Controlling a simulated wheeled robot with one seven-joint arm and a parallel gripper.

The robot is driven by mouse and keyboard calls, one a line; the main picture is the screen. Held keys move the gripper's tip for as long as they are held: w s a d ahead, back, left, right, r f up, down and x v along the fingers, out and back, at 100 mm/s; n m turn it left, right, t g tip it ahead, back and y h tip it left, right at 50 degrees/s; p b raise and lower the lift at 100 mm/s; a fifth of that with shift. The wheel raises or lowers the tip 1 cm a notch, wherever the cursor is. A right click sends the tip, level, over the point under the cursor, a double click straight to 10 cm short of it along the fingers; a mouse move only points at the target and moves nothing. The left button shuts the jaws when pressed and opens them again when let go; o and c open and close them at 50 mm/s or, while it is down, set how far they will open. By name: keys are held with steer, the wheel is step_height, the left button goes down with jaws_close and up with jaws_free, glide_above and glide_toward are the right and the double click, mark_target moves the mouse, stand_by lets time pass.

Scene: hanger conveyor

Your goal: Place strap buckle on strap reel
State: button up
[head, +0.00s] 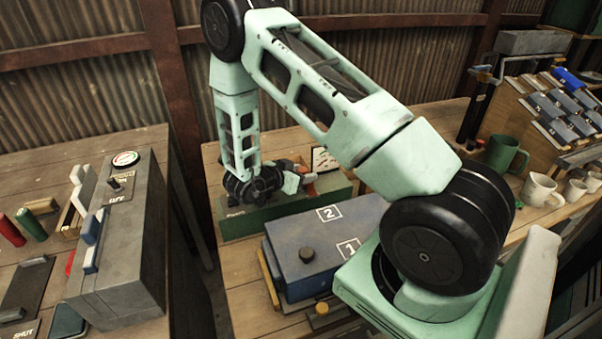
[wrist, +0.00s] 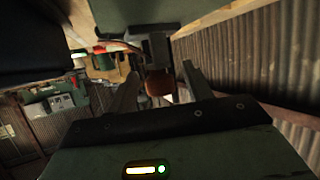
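My gripper (head: 293,181) is at the far end of my arm in the head view, low over a long green box (head: 285,212) on the middle bench. In the wrist view my gripper (wrist: 160,69) has its two fingers wide apart. A reddish-brown piece (wrist: 159,84) shows in the gap between them, below a grey block (wrist: 154,48); I cannot tell whether it is touched. I cannot pick out the strap buckle or the strap reel for certain in either view. My wrist and arm hide part of the green box.
A blue-grey box (head: 322,245) marked 1 and 2 stands in front of the green box. A grey control box (head: 130,235) stands on the left bench. A green mug (head: 503,155), pale mugs (head: 541,190) and a sloped rack (head: 560,110) are at the right. Corrugated wall lies behind.

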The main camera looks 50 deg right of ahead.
steer(key=shift+r, duration=0.2)
steer(key=b+v, duration=0.2)
steer(key=v, duration=1)
